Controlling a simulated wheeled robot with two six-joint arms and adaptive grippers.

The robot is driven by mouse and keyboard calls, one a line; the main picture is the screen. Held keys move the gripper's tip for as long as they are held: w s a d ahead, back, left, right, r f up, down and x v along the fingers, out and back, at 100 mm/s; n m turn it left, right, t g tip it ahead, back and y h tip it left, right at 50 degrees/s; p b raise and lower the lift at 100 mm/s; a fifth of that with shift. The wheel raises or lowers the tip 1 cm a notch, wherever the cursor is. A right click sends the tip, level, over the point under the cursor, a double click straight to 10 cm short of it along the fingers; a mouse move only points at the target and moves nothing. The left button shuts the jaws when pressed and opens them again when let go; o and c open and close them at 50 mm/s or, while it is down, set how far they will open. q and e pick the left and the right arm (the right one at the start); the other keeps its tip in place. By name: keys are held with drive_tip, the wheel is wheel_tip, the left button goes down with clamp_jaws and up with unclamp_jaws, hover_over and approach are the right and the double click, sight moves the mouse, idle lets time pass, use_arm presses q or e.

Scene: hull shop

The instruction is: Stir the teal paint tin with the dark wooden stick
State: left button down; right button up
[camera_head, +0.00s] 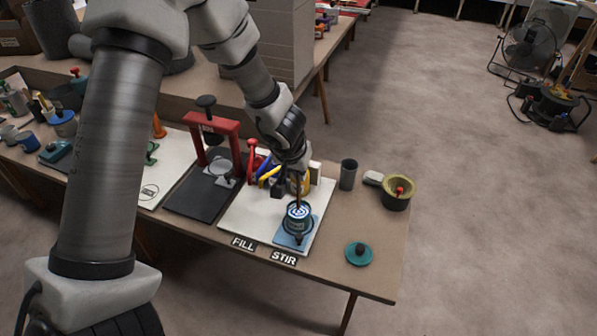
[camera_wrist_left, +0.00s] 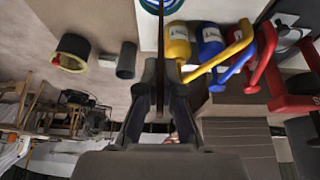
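The teal paint tin (camera_head: 299,226) stands open on a blue pad by the STIR label, with a blue-and-white swirl showing inside. My left gripper (camera_head: 298,176) is above it, pointing down. The dark stick (camera_head: 298,193) hangs upright from it, its lower end at the tin's mouth; the depth inside cannot be told. In the wrist view my left gripper (camera_wrist_left: 160,100) is shut on the stick (camera_wrist_left: 160,40), with the rim of the teal tin (camera_wrist_left: 163,5) at the top edge. My right gripper is not in view.
A teal lid (camera_head: 358,254) lies right of the white board. A dark cup (camera_head: 348,174) and an olive pot (camera_head: 397,194) stand behind it. Yellow, blue and red handled tools (camera_wrist_left: 208,45) stand close beside the gripper. A red press frame (camera_head: 212,140) is to the left.

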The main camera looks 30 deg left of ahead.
sight(298, 186)
use_arm(q)
drive_tip(key=shift+f+b, duration=2)
drive_tip(key=shift+f, duration=1)
drive_tip(key=shift+d, duration=0.1)
